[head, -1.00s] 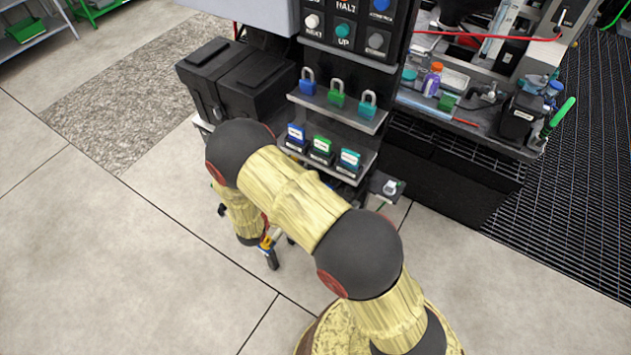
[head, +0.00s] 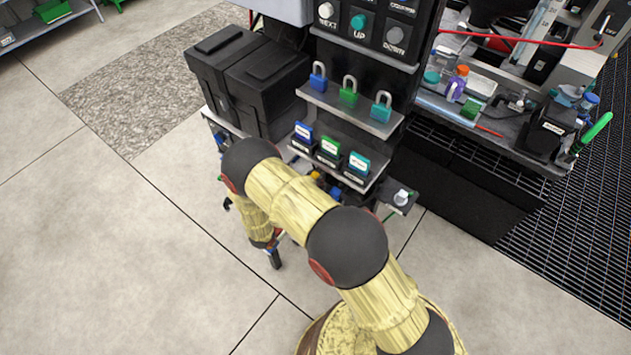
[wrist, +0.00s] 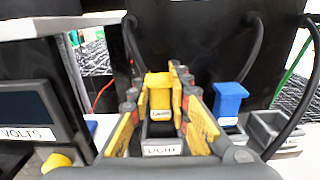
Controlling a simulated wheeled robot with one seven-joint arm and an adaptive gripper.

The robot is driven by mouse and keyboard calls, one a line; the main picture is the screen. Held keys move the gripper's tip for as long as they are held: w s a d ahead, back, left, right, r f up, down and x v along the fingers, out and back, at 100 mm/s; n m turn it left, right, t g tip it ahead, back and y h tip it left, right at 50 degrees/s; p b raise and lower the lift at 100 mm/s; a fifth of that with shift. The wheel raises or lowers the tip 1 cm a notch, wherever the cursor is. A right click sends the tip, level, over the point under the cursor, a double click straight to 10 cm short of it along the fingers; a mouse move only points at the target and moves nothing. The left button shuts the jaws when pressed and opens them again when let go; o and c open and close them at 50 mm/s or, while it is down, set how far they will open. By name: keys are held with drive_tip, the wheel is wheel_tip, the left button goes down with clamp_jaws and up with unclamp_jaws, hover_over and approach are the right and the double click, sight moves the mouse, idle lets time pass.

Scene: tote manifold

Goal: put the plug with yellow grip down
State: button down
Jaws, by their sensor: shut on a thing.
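The plug with yellow grip (wrist: 159,84) is upright between the two fingers of my gripper (wrist: 158,97) in the wrist view. The gripper is shut on it. A small tag shows on the front of the yellow grip. Below it, nearer the camera, is a dark holder with a white label reading LIGHT (wrist: 162,150). I cannot tell whether the plug touches a surface beneath. In the head view my own arm covers most of the gripper's working area.
A blue plug (wrist: 229,98) stands just right of the gripper, with an empty grey holder (wrist: 270,128) beside it. Black cables hang behind on both sides. A VOLTS panel (wrist: 35,118) is close on the left. Shelves with padlocks (head: 348,92) rise above in the head view.

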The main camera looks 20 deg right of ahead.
drive_tip(key=shift+f, duration=0.7)
drive_tip(key=shift+f, duration=0.1)
drive_tip(key=c, duration=1.7)
unclamp_jaws()
drive_tip(key=shift+o, duration=0.2)
drive_tip(key=shift+r, duration=0.2)
drive_tip(key=p+v, duration=0.2)
drive_tip(key=v, duration=1)
